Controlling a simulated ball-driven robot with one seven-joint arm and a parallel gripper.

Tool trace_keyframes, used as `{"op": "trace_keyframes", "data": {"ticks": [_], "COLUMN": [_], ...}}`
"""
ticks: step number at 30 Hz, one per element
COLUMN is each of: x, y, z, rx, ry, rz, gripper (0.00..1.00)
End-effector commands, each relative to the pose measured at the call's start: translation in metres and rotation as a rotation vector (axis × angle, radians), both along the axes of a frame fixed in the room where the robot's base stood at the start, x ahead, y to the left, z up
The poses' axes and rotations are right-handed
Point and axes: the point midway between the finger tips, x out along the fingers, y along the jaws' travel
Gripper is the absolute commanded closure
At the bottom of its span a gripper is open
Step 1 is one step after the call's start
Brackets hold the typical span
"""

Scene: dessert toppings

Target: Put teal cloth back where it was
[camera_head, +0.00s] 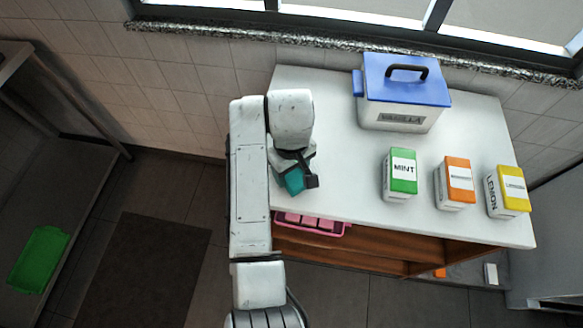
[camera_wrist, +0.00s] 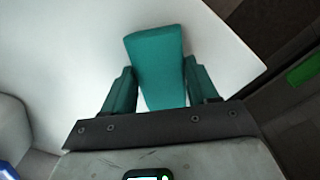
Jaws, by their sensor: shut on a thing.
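The teal cloth (camera_wrist: 157,65) looks like a folded teal block in the wrist view, between the two fingers of my gripper (camera_wrist: 162,92). In the head view the teal cloth (camera_head: 293,181) shows at the end of my gripper (camera_head: 298,183), near the left edge of the white table (camera_head: 345,165). My gripper is shut on the cloth. I cannot tell whether the cloth touches the tabletop. Part of the cloth is hidden by my gripper.
A white box with a blue lid (camera_head: 400,118) stands at the table's back. Mint (camera_head: 400,176), orange (camera_head: 455,184) and lemon (camera_head: 507,192) cartons stand to the right. A pink tray (camera_head: 310,224) is below the front edge. A green tray (camera_head: 40,259) lies far left. The table's middle is clear.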

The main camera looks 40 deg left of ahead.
Motion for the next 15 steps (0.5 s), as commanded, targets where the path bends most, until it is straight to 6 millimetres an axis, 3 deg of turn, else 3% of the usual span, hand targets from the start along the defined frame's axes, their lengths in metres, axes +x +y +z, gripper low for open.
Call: {"op": "trace_keyframes", "data": {"ticks": [1,2,9,15], "x": [0.0,-0.0002,0.0,0.0001], "y": [-0.0005,-0.0003,-0.0002,-0.0002], "z": [-0.0021,-0.0015,-0.0012,-0.001], "rx": [-0.001,-0.001,-0.001,0.0], "ry": [0.001,0.001,0.0,0.0], "rz": [0.0,0.0,0.0,0.0], "gripper": [0.8,0.39,0.16,0.16]}}
